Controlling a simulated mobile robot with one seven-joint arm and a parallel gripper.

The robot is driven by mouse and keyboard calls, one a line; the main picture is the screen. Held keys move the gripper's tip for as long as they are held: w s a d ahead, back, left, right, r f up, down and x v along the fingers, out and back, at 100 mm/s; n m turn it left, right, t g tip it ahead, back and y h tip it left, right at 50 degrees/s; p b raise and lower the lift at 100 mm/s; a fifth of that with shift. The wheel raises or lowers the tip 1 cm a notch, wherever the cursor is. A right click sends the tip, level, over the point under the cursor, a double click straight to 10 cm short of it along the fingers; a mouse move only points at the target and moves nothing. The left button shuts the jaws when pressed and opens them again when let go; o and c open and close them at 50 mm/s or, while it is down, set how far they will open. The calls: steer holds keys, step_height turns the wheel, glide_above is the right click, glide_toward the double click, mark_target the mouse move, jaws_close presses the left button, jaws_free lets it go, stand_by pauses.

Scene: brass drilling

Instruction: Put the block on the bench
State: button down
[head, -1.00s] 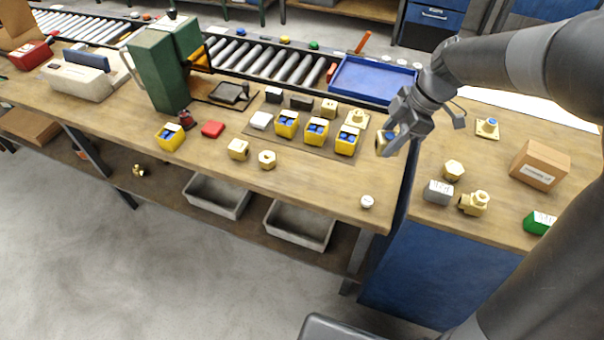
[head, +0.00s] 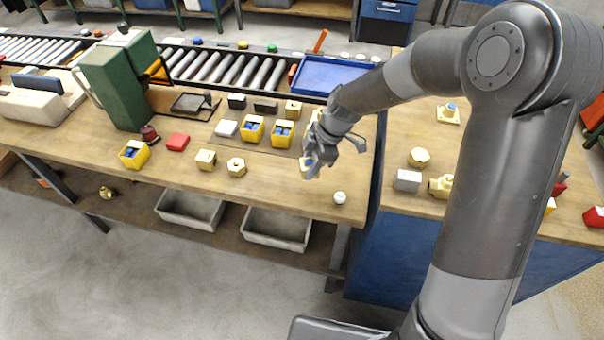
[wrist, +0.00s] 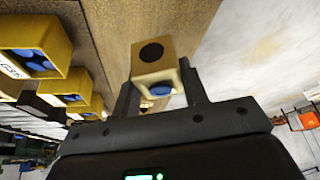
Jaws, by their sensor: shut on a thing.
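My gripper (head: 312,163) is shut on a brass-coloured block (wrist: 165,52), which has a dark round hole in one face and a blue part on another. In the head view the held block (head: 306,164) is small and partly covered by the fingers. The gripper appears over the right front part of the wooden bench (head: 275,195). In the wrist view the block is between the two fingers, with bench top (wrist: 115,25) behind it. I cannot tell how high it is above the bench.
Yellow boxes with blue contents (head: 252,130) stand left of my gripper. A white round object (head: 340,197) is near the front right corner. A blue tray (head: 330,77) is behind.

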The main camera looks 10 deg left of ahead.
steer(key=shift+a+f, duration=0.6)
steer(key=shift+a, duration=0.35)
steer(key=shift+f, duration=1.95)
steer(key=c, duration=0.8)
jaws_free()
steer(key=shift+f, duration=0.15)
steer(key=shift+c, duration=0.2)
